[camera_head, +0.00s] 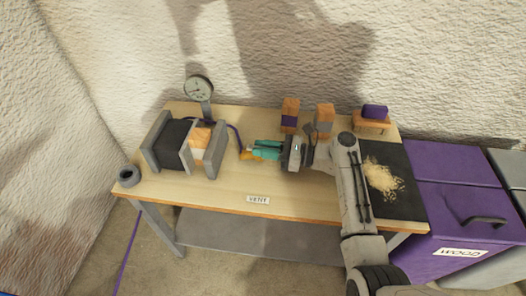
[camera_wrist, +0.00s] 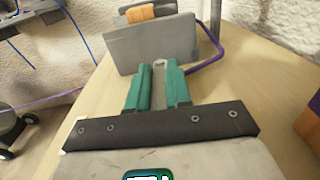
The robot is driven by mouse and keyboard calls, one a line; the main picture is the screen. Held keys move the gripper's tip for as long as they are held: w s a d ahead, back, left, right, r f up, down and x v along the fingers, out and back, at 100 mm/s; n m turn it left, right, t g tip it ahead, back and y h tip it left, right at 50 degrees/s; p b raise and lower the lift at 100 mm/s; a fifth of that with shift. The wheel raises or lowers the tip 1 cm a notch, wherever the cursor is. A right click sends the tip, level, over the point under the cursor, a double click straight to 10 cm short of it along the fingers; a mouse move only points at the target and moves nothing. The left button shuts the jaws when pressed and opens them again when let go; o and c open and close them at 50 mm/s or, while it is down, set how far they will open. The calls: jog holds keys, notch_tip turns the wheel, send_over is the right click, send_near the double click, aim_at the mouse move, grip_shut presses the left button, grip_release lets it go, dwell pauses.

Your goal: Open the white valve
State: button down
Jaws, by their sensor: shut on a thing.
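My gripper (camera_head: 265,150) has teal fingers and is over the middle of the table, pointing left. In the wrist view its fingers (camera_wrist: 159,88) are closed around a pale grey piece with a rounded end (camera_wrist: 159,70). This may be the white valve's handle; its lower part is hidden between the fingers. In the head view a small yellow-orange piece (camera_head: 246,155) shows at the fingertips. Left of the gripper stands a device with grey upright plates (camera_head: 214,153), a dark body (camera_head: 175,143) and an orange band (camera_head: 200,137). A grey plate (camera_wrist: 150,45) is just beyond the fingertips.
A dial gauge (camera_head: 198,88) stands at the back, with a purple hose (camera_wrist: 207,62) near the plate. Wooden blocks (camera_head: 290,113) stand behind my arm. A grey ring (camera_head: 129,176) is at the table's left edge. Shavings (camera_head: 382,178) lie on a dark mat; a purple bin (camera_head: 460,205) stands right.

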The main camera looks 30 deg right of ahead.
jog(key=shift+w+r+n+g+y, duration=0.25)
jog(key=shift+n+g+y, duration=0.15)
jog(key=shift+g, duration=0.1)
